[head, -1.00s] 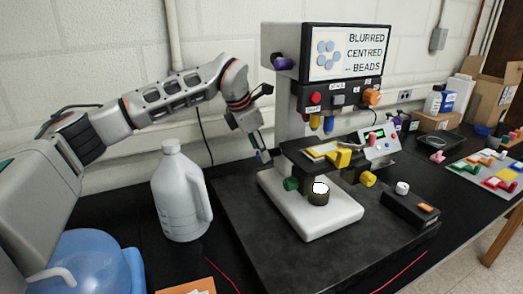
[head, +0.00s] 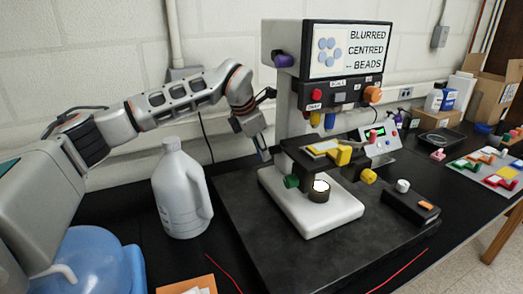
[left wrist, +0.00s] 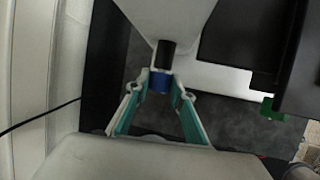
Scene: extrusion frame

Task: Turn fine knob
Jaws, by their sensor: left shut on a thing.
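The microscope-like machine (head: 292,110) stands on a white base (head: 315,212), with a screen reading "BLURRED CENTRED -- BEADS". My left gripper (head: 265,156) is beside the left of its column in the head view. In the left wrist view my left gripper (left wrist: 160,90) has its teal-padded fingers closed on a blue knob (left wrist: 160,80), at the end of a black shaft (left wrist: 166,55). The knob is hidden in the head view, and I cannot read a label on it. A green knob (head: 291,182) sits low on the stage's left. My right gripper is not in view.
A white jug (head: 178,195) stands left of the black mat, below my left arm. A yellow knob (head: 368,176) and a black box (head: 410,209) are on the right. A thin black cable (left wrist: 35,118) runs at left in the wrist view.

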